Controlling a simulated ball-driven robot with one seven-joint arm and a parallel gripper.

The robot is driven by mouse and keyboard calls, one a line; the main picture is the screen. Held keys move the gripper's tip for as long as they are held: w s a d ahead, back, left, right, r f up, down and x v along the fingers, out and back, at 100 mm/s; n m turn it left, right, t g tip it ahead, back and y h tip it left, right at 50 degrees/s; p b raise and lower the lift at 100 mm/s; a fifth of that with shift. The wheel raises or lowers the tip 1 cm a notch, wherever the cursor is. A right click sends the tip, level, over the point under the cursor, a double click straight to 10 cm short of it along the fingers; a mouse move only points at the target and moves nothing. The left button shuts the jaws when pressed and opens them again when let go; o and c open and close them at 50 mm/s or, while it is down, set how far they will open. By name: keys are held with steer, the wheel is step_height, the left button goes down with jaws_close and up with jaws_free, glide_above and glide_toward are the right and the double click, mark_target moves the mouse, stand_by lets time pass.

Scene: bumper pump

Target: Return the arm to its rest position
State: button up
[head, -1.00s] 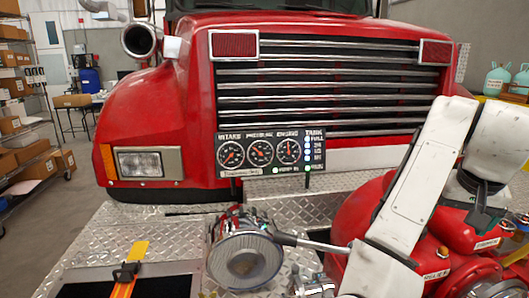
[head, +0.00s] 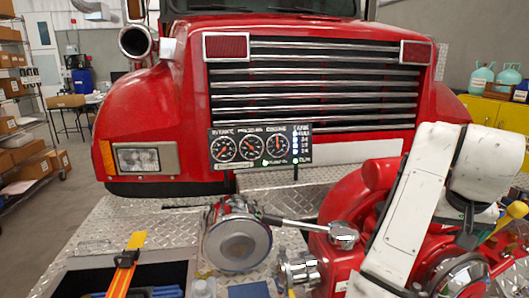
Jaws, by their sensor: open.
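My white arm (head: 415,205) is folded at the right of the head view, in front of the red pump (head: 345,205). It runs down to the bottom edge, and my gripper is not visible in the frame. Left of the arm stands a chrome lever (head: 298,224) with a round knob at its end. A large chrome cap (head: 237,243) sits at the lever's left end.
A gauge panel (head: 260,147) stands before the red truck's grille (head: 315,85). An open dark tray (head: 83,278) with an orange-yellow strap (head: 125,268) lies at lower left. A yellow cabinet (head: 490,115) stands at far right. Open floor shows at left.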

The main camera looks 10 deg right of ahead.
steer(key=s+a+f+n, duration=0.1)
steer(key=s+f, duration=0.3)
steer(key=f, duration=0.3)
steer(key=s+a+f+n+h, duration=0.1)
steer(key=s+f, duration=0.2)
steer(key=f, duration=0.4)
steer(key=s+a+f+n, duration=0.15)
steer(key=s+f, duration=0.25)
steer(key=f, duration=0.4)
steer(key=s+a+f+n+g+y, duration=0.1)
steer(key=s+a+f+y, duration=0.1)
steer(key=s+a+f, duration=0.4)
steer(key=s+a+f+n+g+y, duration=0.1)
steer(key=s+a+f, duration=0.5)
steer(key=s, duration=0.7)
steer(key=shift+f+n+g+y, duration=0.3)
steer(key=shift+f+n+y, duration=0.1)
steer(key=shift+y, duration=0.1)
